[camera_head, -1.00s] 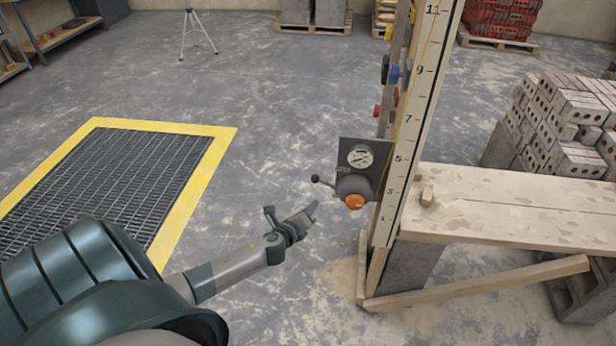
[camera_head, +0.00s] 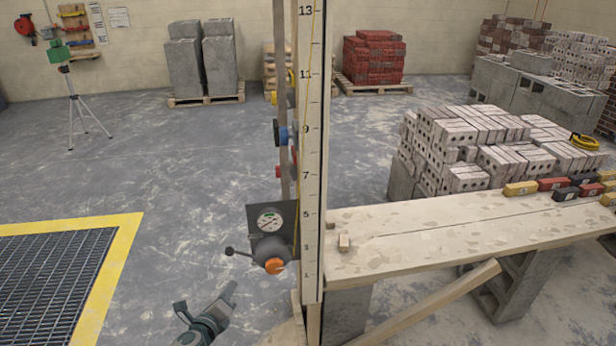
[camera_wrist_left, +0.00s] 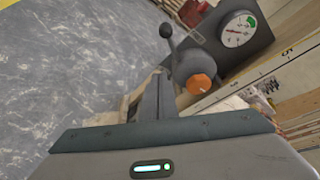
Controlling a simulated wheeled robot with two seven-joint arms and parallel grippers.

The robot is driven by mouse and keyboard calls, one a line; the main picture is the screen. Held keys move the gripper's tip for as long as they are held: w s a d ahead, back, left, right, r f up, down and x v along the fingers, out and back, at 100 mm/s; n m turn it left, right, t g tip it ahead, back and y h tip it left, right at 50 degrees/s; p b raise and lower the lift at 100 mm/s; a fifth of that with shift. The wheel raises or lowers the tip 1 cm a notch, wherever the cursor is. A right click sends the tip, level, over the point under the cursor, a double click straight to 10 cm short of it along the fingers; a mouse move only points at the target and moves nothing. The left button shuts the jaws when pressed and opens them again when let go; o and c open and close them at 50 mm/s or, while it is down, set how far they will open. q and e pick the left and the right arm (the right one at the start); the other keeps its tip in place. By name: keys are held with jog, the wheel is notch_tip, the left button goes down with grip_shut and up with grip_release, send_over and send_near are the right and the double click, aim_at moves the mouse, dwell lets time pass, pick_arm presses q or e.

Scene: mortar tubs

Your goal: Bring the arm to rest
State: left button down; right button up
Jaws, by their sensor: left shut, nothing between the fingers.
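My left gripper (camera_head: 226,297) is at the bottom of the head view, below and left of the valve box, apart from it. Its fingers are shut and empty; they also show in the left wrist view (camera_wrist_left: 158,98). The dark box carries a round white gauge (camera_head: 269,221), a black-knobbed lever (camera_head: 240,253) and an orange knob (camera_head: 274,266). The wrist view also shows the gauge (camera_wrist_left: 238,30), the lever (camera_wrist_left: 171,35) and the orange knob (camera_wrist_left: 198,84) beyond the fingers. My right gripper is in neither view.
A numbered upright board (camera_head: 311,160) stands right of the box. A plank bench (camera_head: 440,235) extends right, with coloured blocks (camera_head: 552,184) at its far end. A yellow-edged floor grate (camera_head: 112,250) lies at left. Open concrete floor (camera_head: 170,200) lies between grate and board.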

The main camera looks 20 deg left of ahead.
pick_arm(q)
jog(key=s+d+f+n+g, duration=0.1)
jog(key=s+f+n+g, duration=0.15)
jog(key=s+f, duration=0.6)
jog(key=s+d+f+n+g+b, duration=0.15)
jog(key=s+f+n, duration=0.25)
jog(key=f, duration=0.9)
jog(key=s+d+f+n+g, duration=0.1)
jog(key=s+f+n+g, duration=0.25)
jog(key=s+f, duration=0.5)
jog(key=s+d+f+n+g+h, duration=0.1)
jog(key=s+d+f, duration=0.4)
jog(key=s, duration=0.5)
jog(key=s+d+f+n+g+h, duration=0.1)
jog(key=s+d+f+n, duration=0.4)
jog(key=s, duration=0.5)
jog(key=s+d+f+n+g+h+b, duration=0.1)
jog(key=s+d+f+n+g, duration=0.2)
jog(key=s+d+f+n, duration=0.2)
jog(key=s+d+f, duration=0.1)
jog(key=s+f, duration=0.2)
jog(key=s, duration=0.2)
jog(key=shift+s+f+g, duration=0.3)
jog(key=shift+f+g, duration=0.05)
jog(key=shift+d, duration=0.1)
